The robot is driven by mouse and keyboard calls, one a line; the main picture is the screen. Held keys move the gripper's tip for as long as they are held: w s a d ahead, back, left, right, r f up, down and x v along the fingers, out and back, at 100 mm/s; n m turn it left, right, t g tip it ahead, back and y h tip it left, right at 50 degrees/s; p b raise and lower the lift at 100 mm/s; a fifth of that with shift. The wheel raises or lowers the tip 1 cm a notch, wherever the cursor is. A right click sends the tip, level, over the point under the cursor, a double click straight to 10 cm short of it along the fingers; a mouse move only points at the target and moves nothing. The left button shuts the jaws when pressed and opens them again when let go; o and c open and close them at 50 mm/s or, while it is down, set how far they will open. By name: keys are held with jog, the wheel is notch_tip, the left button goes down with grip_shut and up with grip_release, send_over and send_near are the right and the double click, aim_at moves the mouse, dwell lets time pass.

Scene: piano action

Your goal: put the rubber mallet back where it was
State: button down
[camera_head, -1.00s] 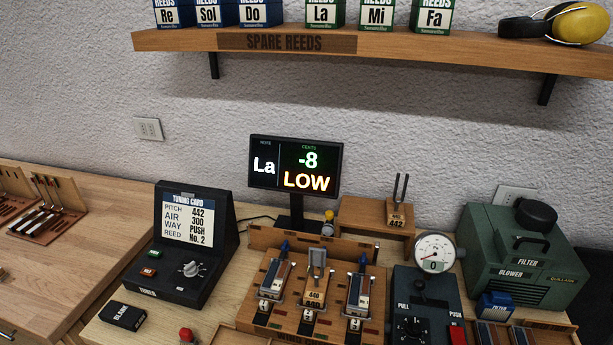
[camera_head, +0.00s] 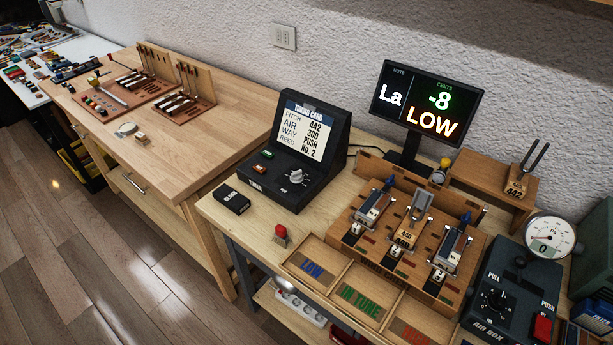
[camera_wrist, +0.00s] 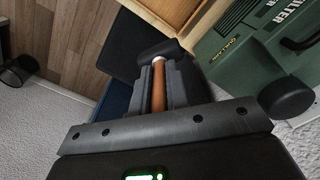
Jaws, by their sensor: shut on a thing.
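The rubber mallet shows in the wrist view, with a black head (camera_wrist: 160,50) and an orange-brown wooden handle (camera_wrist: 158,88). My gripper (camera_wrist: 158,75) is shut on the handle, with the head just beyond the fingertips. The far end of the handle is hidden between the fingers. The mallet and my gripper are not visible in the head view. I cannot tell which spot is the mallet's former place.
The green filter blower (camera_wrist: 252,50) is close on the right in the wrist view. The head view shows the tuner (camera_head: 300,160), reed fixture (camera_head: 395,235), labelled trays (camera_head: 355,300) and air box (camera_head: 505,300). The left bench (camera_head: 150,150) has bare wood around its tool racks.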

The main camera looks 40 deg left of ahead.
jog(key=w+a+f+n, duration=0.1)
jog(key=w+a+n, duration=0.3)
jog(key=a, duration=1.6)
jog(key=w+a+n, duration=0.2)
jog(key=a+n, duration=0.4)
jog(key=a, duration=1.4)
jog(key=w+a+f+n, duration=0.1)
jog(key=w+a+n, duration=0.3)
jog(key=a, duration=1.5)
jog(key=s+a+f+n, duration=0.25)
jog(key=s+a, duration=0.35)
jog(key=a, duration=0.3)
jog(key=s+a+f+n, duration=0.1)
jog(key=s+a+n, duration=0.4)
jog(key=a, duration=0.5)
jog(key=s+a+f+n, duration=0.2)
jog(key=s+a, duration=0.5)
jog(key=a, duration=0.2)
jog(key=shift+s+a+f, duration=1.1)
jog(key=shift+a+f, duration=0.55)
jog(key=shift+f, duration=0.15)
jog(key=shift+s+a+f, duration=1.05)
jog(key=shift+a+f, duration=0.65)
jog(key=shift+f, duration=0.15)
jog(key=shift+s+a+f, duration=1.1)
jog(key=shift+a+f, duration=0.55)
jog(key=shift+f, duration=0.15)
